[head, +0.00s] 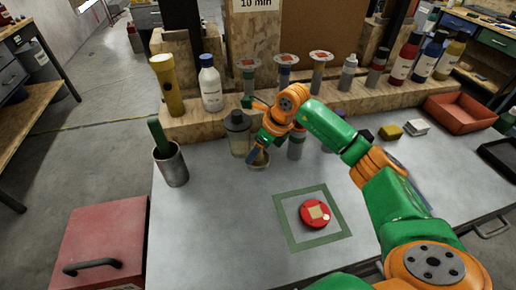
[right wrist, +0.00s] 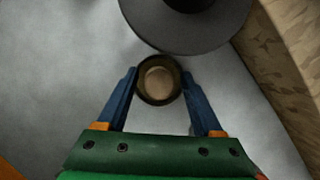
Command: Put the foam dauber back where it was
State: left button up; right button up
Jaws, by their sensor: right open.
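My right gripper (head: 257,156) reaches down in the middle of the table, beside a jar with a dark grey lid (head: 238,121). In the right wrist view its two blue fingers (right wrist: 160,88) are open. A small round brown-rimmed thing with a tan centre (right wrist: 158,82) lies between the fingertips, with small gaps at its sides. It shows partly under the gripper in the head view (head: 260,161). It may be the foam dauber or its holder; I cannot tell which. My left gripper is not in view.
A wooden shelf (head: 205,121) with bottles runs behind. A metal cup (head: 173,167) with a green-handled tool stands left. A red tray (head: 462,111) is at right. The front-left table is clear.

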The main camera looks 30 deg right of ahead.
jog(key=shift+r, duration=0.3)
jog(key=b+v, duration=0.1)
jog(key=v, duration=1.1)
jog(key=shift+f, duration=0.1)
